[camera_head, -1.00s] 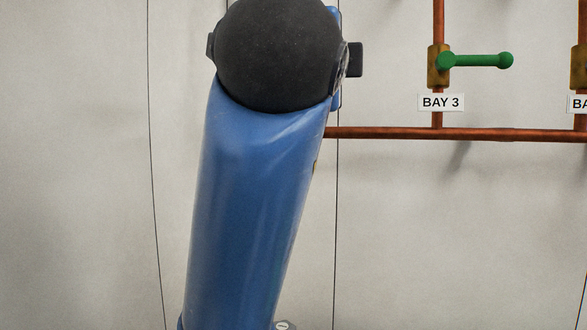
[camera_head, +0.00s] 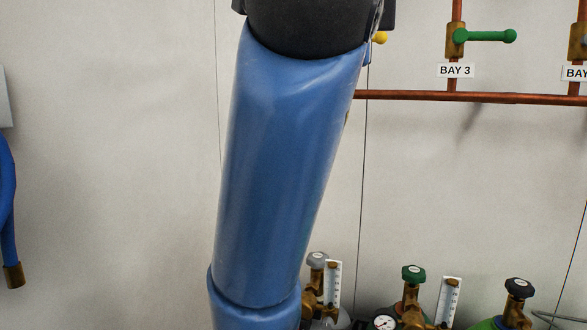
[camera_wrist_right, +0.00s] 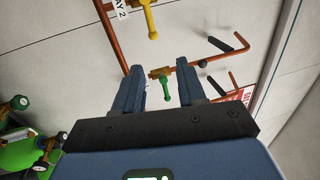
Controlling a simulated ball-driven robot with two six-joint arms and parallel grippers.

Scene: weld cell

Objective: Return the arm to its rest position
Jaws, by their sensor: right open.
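My right gripper (camera_wrist_right: 160,66) shows in the right wrist view, with its two blue fingers spread apart and nothing between them. Beyond the fingers are the wall and the copper piping, with a green valve handle (camera_wrist_right: 165,88) seen through the gap. I see no contact with it. In the head view a large blue arm link with a black joint at its top fills the middle; it looks like one of my own arms, but I cannot tell which. No gripper shows in the head view, and my left gripper is in neither view.
A copper pipe (camera_head: 430,96) runs along the wall, with a green-handled valve (camera_head: 485,36) above the BAY 3 label (camera_head: 455,70). Gas regulators (camera_head: 412,300) stand low on the right. A blue hose (camera_head: 8,205) hangs at the left edge.

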